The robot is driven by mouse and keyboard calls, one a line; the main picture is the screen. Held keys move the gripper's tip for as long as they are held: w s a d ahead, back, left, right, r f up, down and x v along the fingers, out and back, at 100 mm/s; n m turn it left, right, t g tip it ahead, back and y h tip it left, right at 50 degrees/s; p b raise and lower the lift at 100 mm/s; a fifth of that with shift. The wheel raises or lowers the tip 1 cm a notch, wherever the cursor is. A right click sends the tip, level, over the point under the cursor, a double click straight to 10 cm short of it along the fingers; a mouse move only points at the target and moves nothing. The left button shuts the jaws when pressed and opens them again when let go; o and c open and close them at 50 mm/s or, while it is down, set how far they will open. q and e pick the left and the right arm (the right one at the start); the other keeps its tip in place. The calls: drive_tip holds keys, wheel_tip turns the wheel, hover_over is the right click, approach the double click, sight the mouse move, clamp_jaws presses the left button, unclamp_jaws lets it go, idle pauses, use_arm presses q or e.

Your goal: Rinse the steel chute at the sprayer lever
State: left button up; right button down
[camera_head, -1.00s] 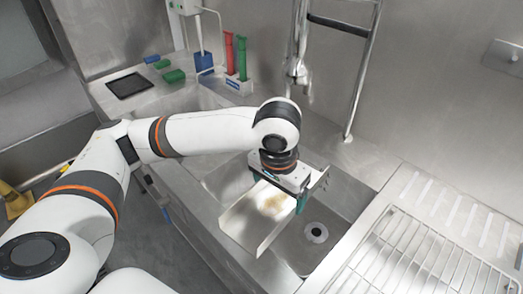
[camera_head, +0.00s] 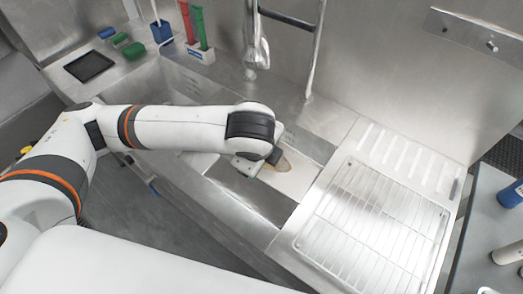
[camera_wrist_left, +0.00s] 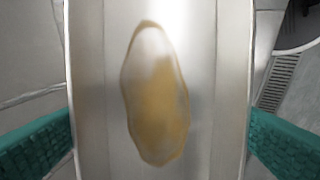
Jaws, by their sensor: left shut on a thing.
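The steel chute (camera_head: 252,200) is a pale metal trough over the sink in the head view, partly hidden behind my left wrist. A yellow-brown stain (camera_wrist_left: 158,100) lies on its inner floor in the wrist view; part of it also shows in the head view (camera_head: 283,164). My left gripper (camera_wrist_left: 160,145) is shut on the chute, a teal finger pad against each side wall. The sprayer (camera_head: 256,55) hangs on the back wall beyond the sink, apart from the chute. I cannot make out its lever clearly. My right gripper is not in view.
A wire rack (camera_head: 375,225) covers the drainboard right of the sink. A vertical pipe (camera_head: 317,50) rises right of the sprayer.

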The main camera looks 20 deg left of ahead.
use_arm(q)
drive_tip(key=w+a+f+b, duration=0.1)
drive_tip(key=w+a+b, duration=0.1)
drive_tip(key=w, duration=0.4)
drive_tip(key=w+a+f+b, duration=0.1)
drive_tip(key=w+a+b, duration=0.2)
drive_tip(key=w, duration=0.3)
drive_tip(key=shift+w+f, duration=0.3)
drive_tip(key=shift+w, duration=0.05)
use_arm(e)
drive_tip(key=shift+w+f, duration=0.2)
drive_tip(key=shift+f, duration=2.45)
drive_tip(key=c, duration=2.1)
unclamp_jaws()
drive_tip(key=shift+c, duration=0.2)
